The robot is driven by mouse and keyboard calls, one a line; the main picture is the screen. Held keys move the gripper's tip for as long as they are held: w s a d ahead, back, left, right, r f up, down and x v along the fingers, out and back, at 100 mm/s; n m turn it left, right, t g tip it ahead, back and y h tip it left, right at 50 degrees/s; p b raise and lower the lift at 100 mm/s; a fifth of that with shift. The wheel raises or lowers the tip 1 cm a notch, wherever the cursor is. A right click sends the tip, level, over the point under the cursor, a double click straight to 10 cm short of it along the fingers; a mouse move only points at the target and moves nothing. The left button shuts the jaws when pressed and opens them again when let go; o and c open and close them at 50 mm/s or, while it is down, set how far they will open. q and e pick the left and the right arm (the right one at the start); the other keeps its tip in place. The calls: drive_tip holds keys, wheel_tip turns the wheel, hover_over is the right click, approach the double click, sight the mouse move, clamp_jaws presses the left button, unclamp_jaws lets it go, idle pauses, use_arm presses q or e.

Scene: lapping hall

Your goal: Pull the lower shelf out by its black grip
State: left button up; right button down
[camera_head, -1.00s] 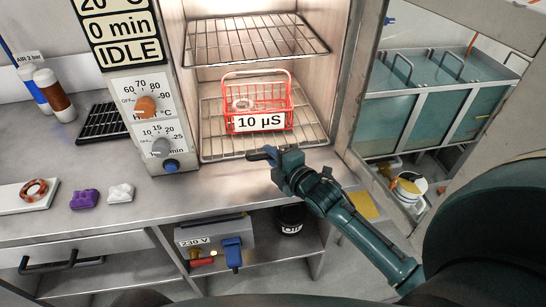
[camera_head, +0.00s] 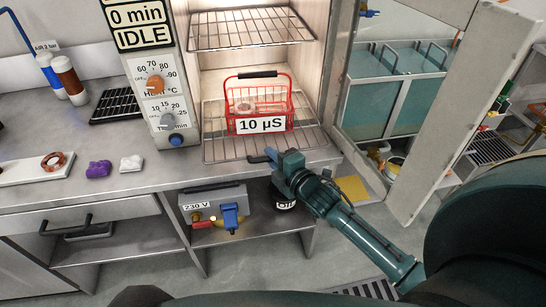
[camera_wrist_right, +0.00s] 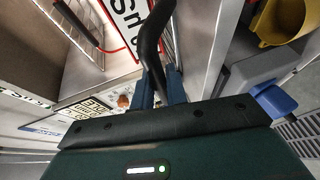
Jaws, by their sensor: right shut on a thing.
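The lower shelf (camera_head: 222,150) is a wire rack in the lit steel cabinet, and its front edge juts out past the opening over the counter. Its black grip (camera_head: 259,159) is at the front edge. My right gripper (camera_head: 272,156) is shut on this grip. In the right wrist view the black grip (camera_wrist_right: 151,45) runs up from between the fingers. A red wire basket (camera_head: 289,110) with a black handle and a "10 µS" label stands on the shelf. My left gripper is in neither view.
An upper wire rack (camera_head: 250,30) is above the basket. The open cabinet door (camera_head: 430,120) stands to the right, close to my right arm. The steel counter (camera_head: 130,185) holds a purple piece (camera_head: 98,169) and a white piece (camera_head: 131,163) at left.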

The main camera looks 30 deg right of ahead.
drive_tip(key=c, duration=1.4)
unclamp_jaws()
drive_tip(key=v, duration=1.3)
drive_tip(key=shift+b, duration=0.35)
drive_tip(key=s+a+f+m+g+y, duration=0.1)
drive_tip(key=s+a+f+m+g, duration=0.4)
drive_tip(key=s+a+f+m, duration=0.4)
wheel_tip(320, 180, down, 3)
drive_tip(key=a+m, duration=0.2)
drive_tip(key=m, duration=0.4)
drive_tip(key=shift+s+a+r+m+p, duration=0.2)
drive_tip(key=shift+s+a+m+p, duration=0.1)
drive_tip(key=shift+a+m+p, duration=0.1)
